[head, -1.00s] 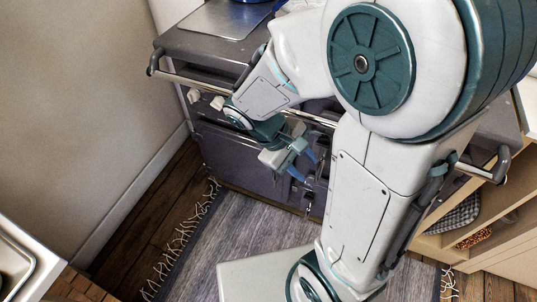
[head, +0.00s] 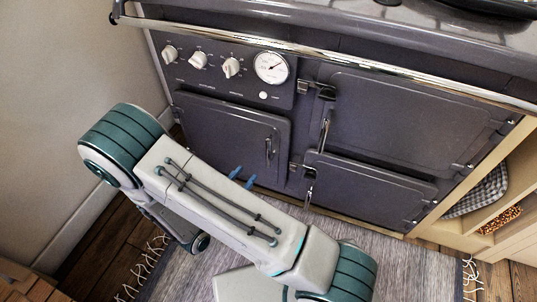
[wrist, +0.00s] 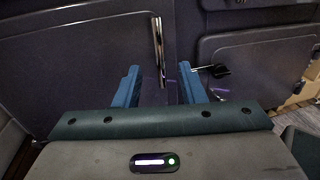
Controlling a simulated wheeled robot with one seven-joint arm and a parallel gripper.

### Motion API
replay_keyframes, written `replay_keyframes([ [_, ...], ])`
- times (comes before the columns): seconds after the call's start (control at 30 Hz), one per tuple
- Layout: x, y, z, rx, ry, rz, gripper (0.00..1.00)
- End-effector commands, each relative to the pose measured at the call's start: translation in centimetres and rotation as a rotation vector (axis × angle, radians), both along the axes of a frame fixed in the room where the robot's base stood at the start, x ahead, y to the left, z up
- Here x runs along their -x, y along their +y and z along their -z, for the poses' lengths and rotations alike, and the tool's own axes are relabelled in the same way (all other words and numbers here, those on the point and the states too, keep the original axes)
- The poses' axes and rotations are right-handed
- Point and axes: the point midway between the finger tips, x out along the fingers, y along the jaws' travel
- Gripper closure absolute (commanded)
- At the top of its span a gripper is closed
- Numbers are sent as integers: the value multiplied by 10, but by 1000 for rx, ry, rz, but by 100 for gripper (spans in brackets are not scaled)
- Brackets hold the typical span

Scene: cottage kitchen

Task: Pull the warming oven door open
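The dark range has three shut doors: a lower left door (head: 229,130), an upper right door (head: 405,120) and a lower right door (head: 365,190). No label shows which is the warming oven door. The lower left door has an upright metal handle (head: 270,148) near its right edge. My gripper (head: 242,177) is open and empty, low in front of this door. In the wrist view its blue fingers (wrist: 160,76) are spread, with the handle (wrist: 158,48) beyond and between them, apparently untouched.
A chrome rail (head: 330,57) runs across the range front above the doors. Control knobs (head: 198,60) and a dial (head: 271,67) sit above the left door. A wall (head: 60,110) stands close on the left, wooden shelves (head: 500,215) on the right. A grey rug (head: 400,265) covers the floor.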

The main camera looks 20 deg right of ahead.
Motion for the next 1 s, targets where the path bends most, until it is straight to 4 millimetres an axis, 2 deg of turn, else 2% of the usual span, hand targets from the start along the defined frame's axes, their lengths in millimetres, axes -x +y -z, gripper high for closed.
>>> replay_keyframes([
  [0.17, -9, -7, 6, 11, 2, -16, 63],
  [0.7, -80, -84, 6, 9, 1, -13, 63],
  [1.0, -94, -99, 4, 10, 3, -15, 63],
])
